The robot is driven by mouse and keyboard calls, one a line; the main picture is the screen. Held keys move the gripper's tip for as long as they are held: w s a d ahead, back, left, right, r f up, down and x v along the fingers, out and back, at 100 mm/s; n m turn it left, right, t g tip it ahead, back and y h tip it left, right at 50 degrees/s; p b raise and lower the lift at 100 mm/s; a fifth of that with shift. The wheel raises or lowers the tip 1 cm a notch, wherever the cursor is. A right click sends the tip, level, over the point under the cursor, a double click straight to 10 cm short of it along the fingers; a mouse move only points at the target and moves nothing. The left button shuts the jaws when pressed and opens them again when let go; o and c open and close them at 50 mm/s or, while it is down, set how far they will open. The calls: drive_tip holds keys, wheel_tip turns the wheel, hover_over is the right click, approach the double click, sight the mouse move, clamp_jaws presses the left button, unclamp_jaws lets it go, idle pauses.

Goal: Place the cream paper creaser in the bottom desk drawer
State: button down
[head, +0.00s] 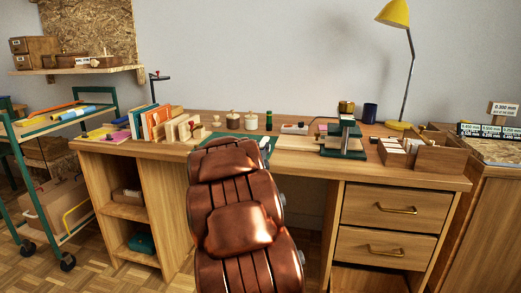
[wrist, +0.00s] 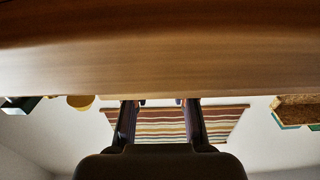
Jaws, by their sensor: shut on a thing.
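My gripper (wrist: 160,103) shows in the wrist view as two dark fingers, set apart. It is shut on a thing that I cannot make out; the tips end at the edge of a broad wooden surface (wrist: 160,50). In the head view my gripper is hidden behind my own arm. I cannot pick out the cream paper creaser in either view. The wooden desk (head: 310,161) has two closed drawers with brass handles at its right, an upper one (head: 370,207) and a lower one (head: 362,250). Below them is a dark recess (head: 370,280); I cannot tell whether it is an open drawer.
Upright books (head: 155,120), small pots (head: 233,121), a green-based stand (head: 343,145), a yellow lamp (head: 398,125) and a wooden organizer (head: 438,157) occupy the desktop. A green trolley (head: 50,128) stands left. A striped panel (wrist: 160,125) shows beyond my fingers.

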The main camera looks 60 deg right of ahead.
drive_tip(key=shift+f, duration=0.25)
drive_tip(key=c, duration=0.9)
unclamp_jaws()
drive_tip(key=shift+c, duration=0.2)
drive_tip(key=shift+f+b, duration=0.1)
drive_tip(key=shift+b, duration=0.65)
drive_tip(key=p+v, duration=0.1)
drive_tip(key=v, duration=0.1)
drive_tip(key=p+v, duration=0.1)
drive_tip(key=v, duration=0.1)
drive_tip(key=p+v, duration=0.1)
drive_tip(key=v, duration=0.1)
drive_tip(key=shift+s+a+r, duration=0.1)
drive_tip(key=shift+r, duration=0.2)
drive_tip(key=shift+v, duration=0.8)
drive_tip(key=shift+f, duration=0.1)
